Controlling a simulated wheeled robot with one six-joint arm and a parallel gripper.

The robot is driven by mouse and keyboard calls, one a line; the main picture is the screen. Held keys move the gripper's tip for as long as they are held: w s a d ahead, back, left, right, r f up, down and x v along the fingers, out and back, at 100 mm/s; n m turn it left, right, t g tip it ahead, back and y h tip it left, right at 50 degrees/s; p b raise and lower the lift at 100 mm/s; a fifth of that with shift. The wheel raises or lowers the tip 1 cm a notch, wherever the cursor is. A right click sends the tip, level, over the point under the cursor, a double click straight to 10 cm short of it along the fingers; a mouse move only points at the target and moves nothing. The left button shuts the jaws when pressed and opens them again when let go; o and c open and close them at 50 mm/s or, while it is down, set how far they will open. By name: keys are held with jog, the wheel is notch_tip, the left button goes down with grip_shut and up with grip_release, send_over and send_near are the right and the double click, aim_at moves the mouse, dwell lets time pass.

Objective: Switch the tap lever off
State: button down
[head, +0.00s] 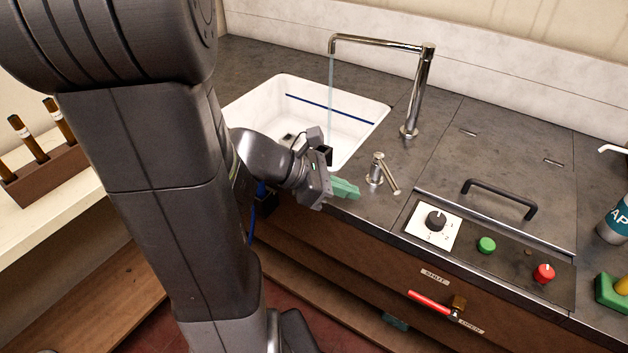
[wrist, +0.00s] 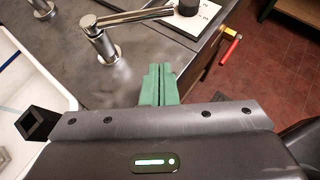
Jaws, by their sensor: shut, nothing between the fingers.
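The tap lever (head: 389,174) is a chrome handle on a short upright post, standing on the dark counter right of the sink. It points toward the front right in the head view. In the wrist view the lever (wrist: 135,15) extends to the right from its post. The chrome tap (head: 421,90) stands behind it, and a thin stream of water (head: 331,90) falls from its spout into the white sink (head: 356,130). My gripper (head: 349,190) has green fingers, shut and empty, just left of the lever post and apart from it. The fingers also show in the wrist view (wrist: 159,75).
Right of the lever is a panel with a black dial (head: 436,220), a green button (head: 487,244) and a red knob (head: 543,273). A black handle (head: 499,198) rises from the counter behind it. A red-handled valve (head: 431,303) sits on the front below.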

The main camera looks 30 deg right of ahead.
jog(key=p+v, duration=0.1)
jog(key=v, duration=0.6)
jog(key=shift+s+a, duration=0.2)
jog(key=shift+a, duration=0.05)
jog(key=shift+d, duration=0.1)
dwell(0.4)
jog(key=shift+w+b+x, duration=0.15)
jog(key=shift+b+x, duration=0.3)
jog(key=shift+x, duration=1.95)
jog(key=shift+w+b+x, duration=0.1)
jog(key=shift+b+x, duration=0.3)
jog(key=shift+x, duration=2)
jog(key=shift+r, duration=0.1)
